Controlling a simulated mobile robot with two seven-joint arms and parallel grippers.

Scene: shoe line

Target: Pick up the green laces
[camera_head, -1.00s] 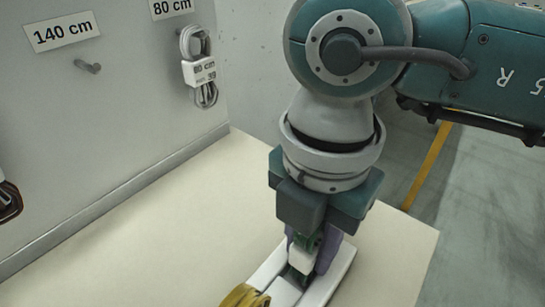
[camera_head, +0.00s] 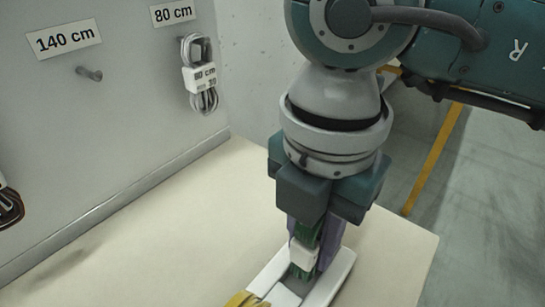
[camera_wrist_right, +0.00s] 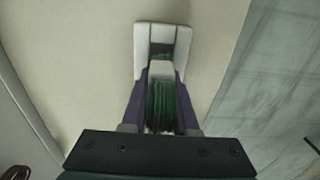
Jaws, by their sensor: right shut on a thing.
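The green laces (camera_head: 308,236) are a bundle with a white band (camera_head: 303,256). My right gripper (camera_head: 316,242), with purple fingers, is shut on them, pointing down over a white tray (camera_head: 343,268). In the right wrist view the green laces (camera_wrist_right: 161,102) sit between the two fingers (camera_wrist_right: 161,112), and the tray (camera_wrist_right: 141,45) shows beyond them. A dark green part shows past the band there; I cannot tell whether the bundle still touches the tray. My left gripper is not in view.
Yellow laces (camera_head: 244,300) lie at the tray's near end. A white lace bundle (camera_head: 201,78) hangs under the 80 cm label (camera_head: 173,13). The peg (camera_head: 90,74) under the 140 cm label (camera_head: 63,38) is empty. Dark brown laces (camera_head: 9,207) show at the left edge. The pale table is clear left of the tray.

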